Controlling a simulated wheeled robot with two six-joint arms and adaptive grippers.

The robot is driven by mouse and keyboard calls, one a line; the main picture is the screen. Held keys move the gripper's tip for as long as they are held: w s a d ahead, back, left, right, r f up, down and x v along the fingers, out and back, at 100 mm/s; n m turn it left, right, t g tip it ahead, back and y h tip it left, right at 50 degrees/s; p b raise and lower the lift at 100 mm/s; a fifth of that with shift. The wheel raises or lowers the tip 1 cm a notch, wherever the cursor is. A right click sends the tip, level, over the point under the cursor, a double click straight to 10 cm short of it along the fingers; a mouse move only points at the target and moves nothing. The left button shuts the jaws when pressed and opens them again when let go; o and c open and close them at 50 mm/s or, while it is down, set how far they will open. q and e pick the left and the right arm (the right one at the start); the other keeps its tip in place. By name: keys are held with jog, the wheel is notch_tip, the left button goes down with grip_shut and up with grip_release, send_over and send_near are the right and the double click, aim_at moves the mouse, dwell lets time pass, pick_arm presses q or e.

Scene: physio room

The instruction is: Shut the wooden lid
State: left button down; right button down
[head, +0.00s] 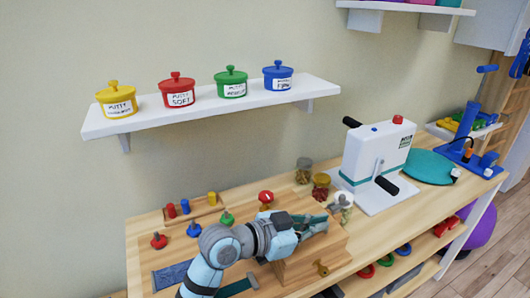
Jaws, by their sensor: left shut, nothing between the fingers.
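A wooden box-like block (333,253) stands on the wooden table, with a small yellow-brown knob (321,268) on its near side. My left arm reaches over it from the lower left. My left gripper (318,226) is shut and empty at the block's top. I cannot tell whether it touches the wood. The gripper and arm hide much of the block, so the wooden lid's outline and how far it stands open cannot be made out. My right gripper is not in view.
Coloured pegs and knobs (194,229) stand left of my arm. Small jars (321,187) and a white device with black handles (376,153) stand behind and right. A white shelf (215,106) with lidded putty pots hangs above.

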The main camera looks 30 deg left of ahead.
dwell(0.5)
pick_arm(q)
notch_tip(320, 180, up, 5)
jog(key=p, duration=0.6)
jog(key=s+f+v, duration=0.1)
jog(key=v, duration=0.8)
jog(key=shift+s+d, duration=0.2)
jog(key=shift+d, duration=0.05)
